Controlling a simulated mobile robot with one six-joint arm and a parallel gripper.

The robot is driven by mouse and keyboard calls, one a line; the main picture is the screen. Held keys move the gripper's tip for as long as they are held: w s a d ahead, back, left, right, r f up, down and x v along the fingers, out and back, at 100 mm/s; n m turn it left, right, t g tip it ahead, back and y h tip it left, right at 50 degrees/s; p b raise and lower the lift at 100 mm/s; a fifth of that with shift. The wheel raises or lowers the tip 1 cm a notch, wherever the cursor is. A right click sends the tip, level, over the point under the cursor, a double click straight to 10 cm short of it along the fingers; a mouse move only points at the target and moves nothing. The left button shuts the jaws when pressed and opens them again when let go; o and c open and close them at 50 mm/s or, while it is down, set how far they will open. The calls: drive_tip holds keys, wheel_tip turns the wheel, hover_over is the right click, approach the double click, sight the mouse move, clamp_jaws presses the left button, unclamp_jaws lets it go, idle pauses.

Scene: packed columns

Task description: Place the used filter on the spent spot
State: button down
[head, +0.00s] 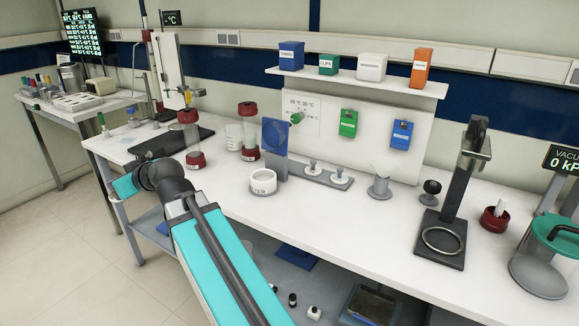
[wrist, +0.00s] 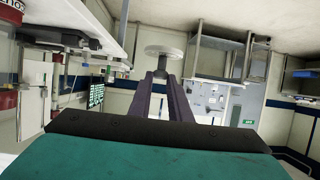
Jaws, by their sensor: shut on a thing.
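My gripper (wrist: 163,78) shows in the wrist view, its two dark fingers close together. They are shut on a pale, round, flat disc (wrist: 163,50), which looks like the used filter and is held out beyond the fingertips. In the head view my arm reaches to the left edge of the bench; I cannot make out the fingers or the disc there. No spot in view can be read as the spent spot. A white round dish with a label (head: 263,184) stands on the bench (head: 340,225), apart from my arm.
Red-capped clear columns (head: 248,132) stand near my forearm, by a dark plate (head: 172,141). A blue upright panel (head: 275,140) is behind the dish. A dark stand with a ring (head: 443,240) and a red pot (head: 494,219) are at right. The bench's front middle is clear.

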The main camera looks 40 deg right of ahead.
drive_tip(key=s+d+m+h+b, duration=0.2)
drive_tip(key=s+d, duration=0.8)
drive_tip(key=d, duration=0.6)
drive_tip(key=s+d+f+m+h+b, duration=0.1)
drive_tip(key=s+d+m+h+b, duration=0.1)
drive_tip(key=s+d, duration=0.8)
drive_tip(key=s+d+f+m+h+b, duration=0.1)
drive_tip(key=s+d+h+b, duration=0.3)
drive_tip(key=s+d, duration=0.6)
drive_tip(key=d+m, duration=0.1)
drive_tip(key=d, duration=1.1)
drive_tip(key=shift+m, duration=0.4)
drive_tip(key=w+p, duration=0.2)
drive_tip(key=p, duration=0.2)
drive_tip(key=w+d+p, duration=0.1)
drive_tip(key=w+p, duration=0.1)
drive_tip(key=p, duration=0.2)
drive_tip(key=shift+r, duration=0.1)
drive_tip(key=shift+w+d+p, duration=0.2)
drive_tip(key=shift+w+p, duration=0.1)
drive_tip(key=shift+p, duration=0.7)
drive_tip(key=w+p, duration=0.1)
drive_tip(key=p, duration=0.4)
drive_tip(key=shift+d, duration=0.2)
